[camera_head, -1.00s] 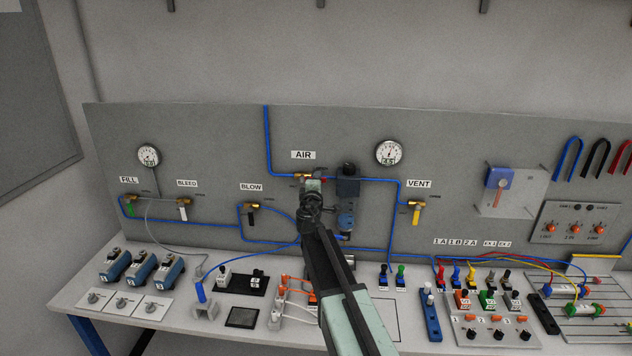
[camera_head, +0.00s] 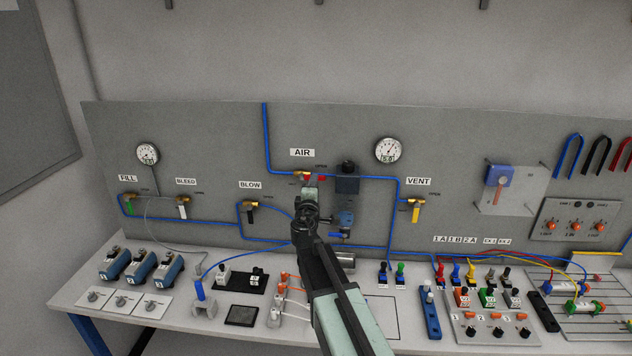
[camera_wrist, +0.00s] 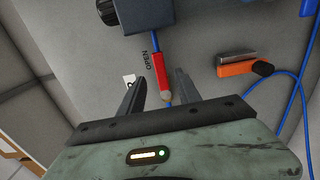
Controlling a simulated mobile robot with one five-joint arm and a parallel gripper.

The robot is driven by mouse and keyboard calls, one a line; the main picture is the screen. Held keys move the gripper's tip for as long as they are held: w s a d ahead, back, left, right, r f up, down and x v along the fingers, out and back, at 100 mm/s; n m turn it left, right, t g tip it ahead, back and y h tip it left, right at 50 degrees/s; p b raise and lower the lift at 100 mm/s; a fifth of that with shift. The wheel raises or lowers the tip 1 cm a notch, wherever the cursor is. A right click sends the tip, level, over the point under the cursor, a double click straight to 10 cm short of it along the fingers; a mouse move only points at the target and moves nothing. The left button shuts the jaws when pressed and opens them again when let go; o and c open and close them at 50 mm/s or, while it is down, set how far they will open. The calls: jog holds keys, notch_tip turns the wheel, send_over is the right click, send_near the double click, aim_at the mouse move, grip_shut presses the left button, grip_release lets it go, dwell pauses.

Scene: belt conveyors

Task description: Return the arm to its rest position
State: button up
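My gripper (camera_head: 311,190) is in front of the AIR valve at the middle of the grey panel in the head view. In the wrist view my gripper (camera_wrist: 158,76) has its two fingers spread apart. The red AIR valve handle (camera_wrist: 159,68) shows in the gap between them, beside the word OPEN. The handle (camera_head: 321,178) also shows past the gripper in the head view, lying along the blue pipe. No finger visibly presses on the handle. My gripper and arm hide part of the AIR valve and the bench behind.
The upright panel (camera_head: 330,120) is close ahead, with blue pipes and the BLOW (camera_head: 250,205) and VENT (camera_head: 415,212) valves on either side. Below, the bench top (camera_head: 185,312) holds several connectors, blocks and hoses. The wall above the panel is clear.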

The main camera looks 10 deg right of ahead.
jog(key=shift+s+a, duration=0.15)
jog(key=shift+s, duration=0.4)
jog(key=s+d+f+m+g+b, duration=0.2)
jog(key=s+d+f+m+g, duration=0.15)
jog(key=s+f, duration=0.2)
jog(key=s+d+f+m+g+h+b, duration=0.1)
jog(key=s+d+f+m+g, duration=0.25)
jog(key=f, duration=0.35)
jog(key=s+d+f+m+g+b, duration=0.2)
jog(key=s+d+f+m, duration=0.15)
jog(key=s+f, duration=0.2)
jog(key=s+a+f+m+g+y, duration=0.2)
jog(key=s+a+f+g+y, duration=0.1)
jog(key=s, duration=0.6)
jog(key=s+a+f+m+g+y, duration=0.2)
jog(key=s+a+f+g, duration=0.3)
jog(key=s+a+f, duration=0.3)
jog(key=shift+s+a+y, duration=0.5)
jog(key=shift+a+y, duration=0.3)
jog(key=shift+a, duration=0.05)
